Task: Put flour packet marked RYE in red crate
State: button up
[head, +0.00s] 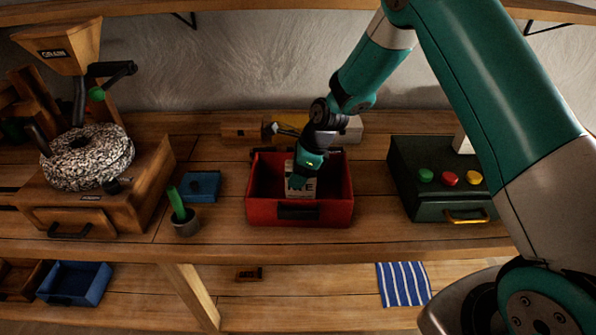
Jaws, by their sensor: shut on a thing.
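The red crate (330,213) stands on the wooden bench near the middle of the head view. My gripper (300,174) points down into the crate and is shut on a pale flour packet (299,190). The packet is upright inside the crate walls, behind the front wall. Only part of its dark lettering shows, ending in "E"; the rest is hidden by my gripper. Whether the packet's base touches the crate floor is hidden by the front wall.
A grain mill (87,157) stands at the left. A small pot with a green handle (185,222) and a blue box (201,185) are left of the crate. A dark green box with buttons (436,205) is at the right. Pale and yellowish items lie behind the crate.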

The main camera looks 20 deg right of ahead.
jog(key=o, duration=1.2)
jog(key=b+v, duration=0.1)
jog(key=v, duration=1)
jog(key=shift+s+d+r, duration=0.1)
jog(key=shift+d+r, duration=0.05)
jog(key=shift+r, duration=0.2)
jog(key=s+a+r+n, duration=0.6)
jog(key=s+r+n, duration=0.3)
jog(key=s+n, duration=0.4)
jog(key=shift+s+a+r+n+g, duration=0.3)
jog(key=shift+s+r+n, duration=0.15)
jog(key=shift+s+n, duration=2.3)
jog(key=shift+s+a+r+n+g, duration=0.25)
jog(key=shift+s+a+r+n, duration=0.15)
jog(key=shift+s+n, duration=2.3)
jog(key=shift+s+a+r+n+g, duration=0.25)
jog(key=shift+s+r+n, duration=0.2)
jog(key=shift+s+n, duration=2.3)
